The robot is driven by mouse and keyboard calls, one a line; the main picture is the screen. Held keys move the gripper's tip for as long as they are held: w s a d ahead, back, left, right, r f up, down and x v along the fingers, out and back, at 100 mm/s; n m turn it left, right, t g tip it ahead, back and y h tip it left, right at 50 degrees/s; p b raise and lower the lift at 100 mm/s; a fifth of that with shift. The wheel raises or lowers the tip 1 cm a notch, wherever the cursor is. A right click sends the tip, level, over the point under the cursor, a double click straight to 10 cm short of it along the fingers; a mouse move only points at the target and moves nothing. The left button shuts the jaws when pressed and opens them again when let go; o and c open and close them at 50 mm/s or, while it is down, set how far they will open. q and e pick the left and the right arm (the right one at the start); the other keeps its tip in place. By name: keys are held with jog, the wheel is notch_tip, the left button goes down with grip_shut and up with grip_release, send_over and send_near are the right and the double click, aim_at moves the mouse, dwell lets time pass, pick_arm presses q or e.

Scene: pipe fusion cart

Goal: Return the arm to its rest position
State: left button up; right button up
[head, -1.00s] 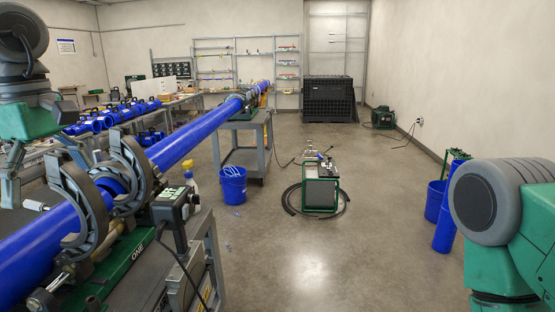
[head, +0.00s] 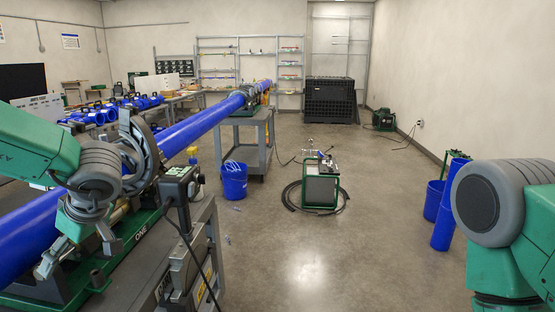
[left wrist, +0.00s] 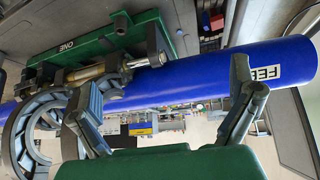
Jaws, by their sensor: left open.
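My left gripper (head: 78,250) is open and empty, fingers pointing down, at the lower left of the head view. It overlaps the long blue pipe (head: 200,125) and the green fusion cart (head: 135,235). In the left wrist view its two spread fingers (left wrist: 165,80) show in front of the blue pipe (left wrist: 185,80); I cannot tell whether they touch it. A grey ring clamp (head: 142,150) stands beside my left wrist, and my arm hides other clamp parts. My right arm (head: 505,205) shows at the right edge; its gripper is out of view.
A control box (head: 180,185) with a cable stands right of the clamps. A grey stand (head: 250,145) supports the pipe farther back, with a blue bucket (head: 234,180) beside it. A green-framed unit (head: 321,185) and hose lie on the floor. The central floor is otherwise mostly open.

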pick_arm(q)
notch_tip(320, 180, down, 16)
jog(key=m+t+y+b, duration=0.1)
jog(key=m+t+b, duration=0.2)
jog(key=m+b, duration=0.1)
jog(key=s+d+f+m+h+b, duration=0.1)
jog(key=s+d+f+m, duration=0.15)
jog(key=f, duration=0.25)
jog(key=s+d+f+m+t+h+b, duration=0.1)
jog(key=s+d+f+m+b, duration=0.15)
jog(key=f, duration=0.25)
jog(key=s+d+f+m+h, duration=0.1)
jog(key=s+d+f+m, duration=0.15)
jog(key=f, duration=0.25)
jog(key=s+d+f+m+g+h+b, duration=0.2)
jog(key=s+f, duration=0.5)
jog(key=s, duration=0.3)
jog(key=s+d+f+m+g+h+b, duration=0.2)
jog(key=s+f, duration=0.5)
jog(key=s, duration=0.4)
jog(key=shift+s+d+m+g+b, duration=0.25)
jog(key=shift+d+m+g+b, duration=0.15)
jog(key=shift+g+b, duration=0.25)
pick_arm(e)
notch_tip(320, 180, down, 14)
jog(key=d, duration=0.1)
